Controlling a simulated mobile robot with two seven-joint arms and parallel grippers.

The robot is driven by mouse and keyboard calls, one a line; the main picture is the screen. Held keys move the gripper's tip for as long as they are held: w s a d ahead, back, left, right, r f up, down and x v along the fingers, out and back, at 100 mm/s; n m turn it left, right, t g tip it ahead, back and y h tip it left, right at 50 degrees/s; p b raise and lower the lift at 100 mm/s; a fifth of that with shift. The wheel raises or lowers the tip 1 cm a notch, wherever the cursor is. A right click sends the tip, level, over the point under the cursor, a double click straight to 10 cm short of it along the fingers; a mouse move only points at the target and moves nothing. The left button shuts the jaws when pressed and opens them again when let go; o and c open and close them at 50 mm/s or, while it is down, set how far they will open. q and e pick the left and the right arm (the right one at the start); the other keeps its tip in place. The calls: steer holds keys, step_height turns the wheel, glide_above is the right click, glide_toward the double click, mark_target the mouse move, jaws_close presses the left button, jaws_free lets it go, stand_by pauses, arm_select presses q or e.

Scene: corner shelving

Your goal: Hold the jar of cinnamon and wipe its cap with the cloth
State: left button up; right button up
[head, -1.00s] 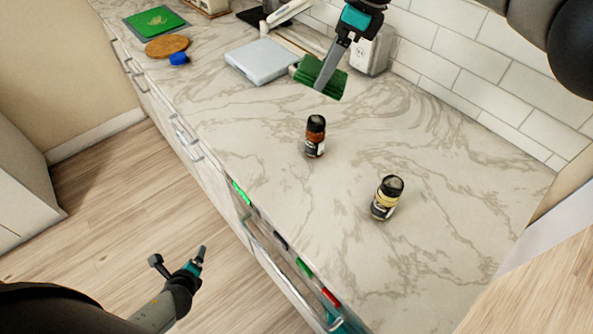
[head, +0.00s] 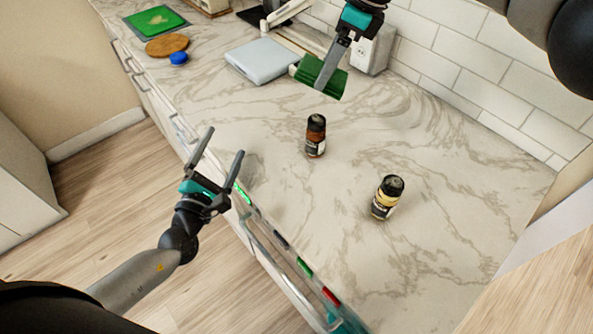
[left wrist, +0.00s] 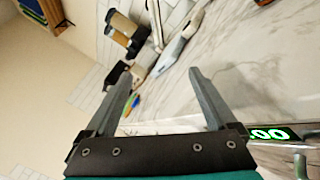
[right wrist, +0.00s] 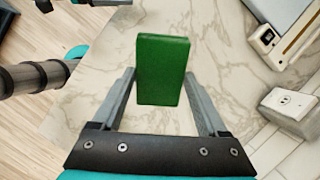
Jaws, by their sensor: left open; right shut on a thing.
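Two small black-capped jars stand upright on the marble counter. One with reddish-brown contents (head: 316,138) looks like the cinnamon; the other (head: 386,198), with a yellowish label, is nearer the front right. Their label text is too small to read. My right gripper (head: 323,82) is shut on a folded green cloth (head: 333,84), held above the counter behind the brown jar; the cloth (right wrist: 163,70) also shows between its fingers in the right wrist view. My left gripper (head: 224,145) is open and empty by the counter's front edge, left of the brown jar.
A light grey flat device (head: 262,60) lies behind, with a white outlet box (head: 372,50) by the tiled wall. A blue item (head: 178,58), a round wooden board (head: 167,45) and a green board (head: 155,20) lie far left. Counter around the jars is clear.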

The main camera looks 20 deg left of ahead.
mark_target(313, 140)
arm_select(q)
steer(key=d+n, duration=0.1)
steer(key=d, duration=0.2)
steer(key=d+f+n+h, duration=0.1)
steer(key=d+n, duration=0.1)
steer(key=d, duration=0.1)
steer(key=d+n, duration=0.2)
steer(key=d, duration=0.2)
steer(key=shift+s+f+g, duration=0.3)
steer(key=shift+g, duration=0.1)
steer(key=d+n, duration=0.1)
steer(key=d, duration=0.1)
steer(key=d+n+h, duration=0.1)
steer(key=d, duration=0.1)
steer(key=d+n, duration=0.1)
steer(key=d, duration=0.1)
steer(key=shift+d+r+h, duration=0.15)
steer(key=shift+r+h, duration=0.15)
steer(key=shift+r, duration=0.05)
steer(key=shift+w+d+n, duration=0.1)
steer(key=shift+w+n, duration=0.1)
steer(key=shift+n, duration=0.1)
steer(key=w, duration=0.7)
steer(key=w+d, duration=0.1)
steer(key=w, duration=0.3)
steer(key=shift+w, duration=0.2)
steer(key=shift+c, duration=0.3)
jaws_close()
steer(key=shift+c, duration=0.6)
jaws_free()
